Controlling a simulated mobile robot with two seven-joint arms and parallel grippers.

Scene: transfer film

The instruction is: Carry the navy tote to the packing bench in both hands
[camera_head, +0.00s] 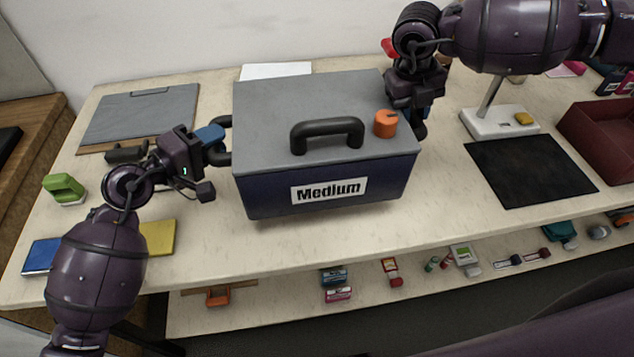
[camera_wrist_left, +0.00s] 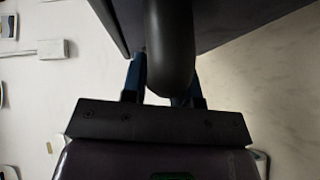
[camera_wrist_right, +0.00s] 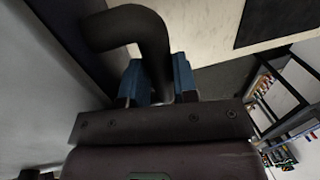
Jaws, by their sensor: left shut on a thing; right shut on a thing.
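The navy tote (camera_head: 300,178) has a grey lid, a black top handle and a label reading "Medium". It is over the pale bench (camera_head: 240,240), upright; whether its base touches the bench I cannot tell. My left gripper (camera_head: 218,140) is shut on the tote's black left side handle, which also shows in the left wrist view (camera_wrist_left: 170,50). My right gripper (camera_head: 416,115) is shut on the right side handle, seen more clearly in the right wrist view (camera_wrist_right: 150,35). An orange knob-like piece (camera_head: 385,123) sits on the lid's right side.
A clipboard (camera_head: 142,112) and a green stapler-like item (camera_head: 64,188) lie left of the tote. A black mat (camera_head: 530,170), a white lamp base (camera_head: 500,122) and a dark red bin (camera_head: 605,137) are to the right. Small items sit on a lower shelf in front.

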